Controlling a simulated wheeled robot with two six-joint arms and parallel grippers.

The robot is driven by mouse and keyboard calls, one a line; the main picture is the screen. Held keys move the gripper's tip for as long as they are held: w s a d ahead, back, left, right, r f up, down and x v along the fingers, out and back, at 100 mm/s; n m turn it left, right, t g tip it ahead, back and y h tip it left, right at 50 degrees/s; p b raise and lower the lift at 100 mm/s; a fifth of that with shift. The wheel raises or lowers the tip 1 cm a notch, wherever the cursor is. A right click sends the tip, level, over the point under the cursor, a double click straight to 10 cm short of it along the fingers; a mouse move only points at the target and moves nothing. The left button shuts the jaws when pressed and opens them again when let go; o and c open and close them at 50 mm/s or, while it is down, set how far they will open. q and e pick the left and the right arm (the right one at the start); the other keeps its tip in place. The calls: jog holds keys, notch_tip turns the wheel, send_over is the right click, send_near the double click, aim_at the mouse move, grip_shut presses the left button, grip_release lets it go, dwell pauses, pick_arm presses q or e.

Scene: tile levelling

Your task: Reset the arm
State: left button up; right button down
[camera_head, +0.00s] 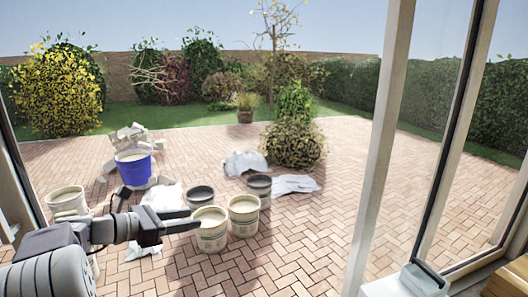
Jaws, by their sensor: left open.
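My left arm comes in from the lower left. Its gripper (188,220) is open, with two dark fingers apart and pointing right. No object shows between the fingers. The fingertips appear close to the left side of a cream-filled bucket (211,237) on the brick paving; I cannot tell if they touch it. My right gripper is not in view.
Another cream bucket (244,219) stands just right, with dark-topped buckets (258,186) behind. A blue bucket (133,169) stands near a rubble pile (126,138). A glass door frame (381,150) rises at right. Open paving (330,160) lies beyond the buckets.

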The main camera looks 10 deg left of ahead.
pick_arm(q)
jog(key=s+d+f+m+g+b, duration=0.1)
jog(key=s+d+f+m+g, duration=0.3)
jog(key=d+f, duration=0.45)
jog(key=s+d+f+m+g+b, duration=0.1)
jog(key=s+d+f+m+g, duration=0.4)
jog(key=d, duration=0.6)
jog(key=s+f+m+g+y+b, duration=0.1)
jog(key=s+f+m+g+y, duration=0.3)
jog(key=s+f+m, duration=0.7)
jog(key=a+f+m+t+y, duration=0.2)
jog(key=a+f+m+y, duration=0.2)
jog(key=a+m, duration=0.2)
jog(key=shift+f+m+t, duration=0.3)
jog(key=shift+f+m, duration=0.1)
jog(key=shift+m, duration=0.7)
jog(key=shift+s, duration=0.1)
